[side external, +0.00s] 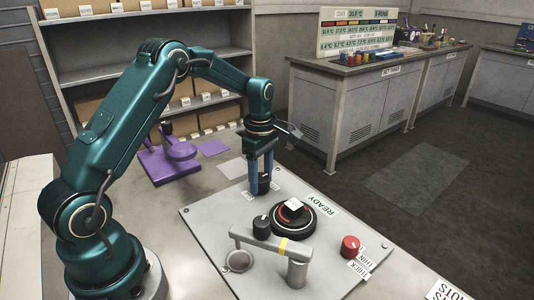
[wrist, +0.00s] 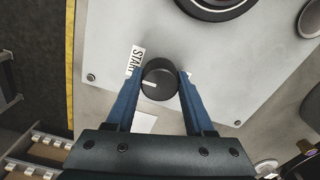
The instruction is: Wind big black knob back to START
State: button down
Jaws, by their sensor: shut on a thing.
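A big black knob (wrist: 160,82) with a white pointer line stands near the edge of the grey panel. My gripper (wrist: 160,76) points down at it, with one blue finger on either side, shut on the knob. The white line points to the left in the wrist view, a little below the START label (wrist: 135,62). Another label to the right is mostly hidden by a finger. In the side view the knob (side external: 264,184) shows between the fingertips of my gripper (side external: 262,182).
The panel (side external: 210,225) also carries a black disc (side external: 293,225) with a white block, a second black knob (side external: 262,224), a grey bar handle (side external: 270,245) and a red knob (side external: 350,245). A purple fixture (side external: 168,165) stands behind on the left.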

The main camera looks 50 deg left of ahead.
aim_at(261, 177)
jog(key=shift+c, duration=1.4)
grip_release()
jog(key=shift+r, duration=2.6)
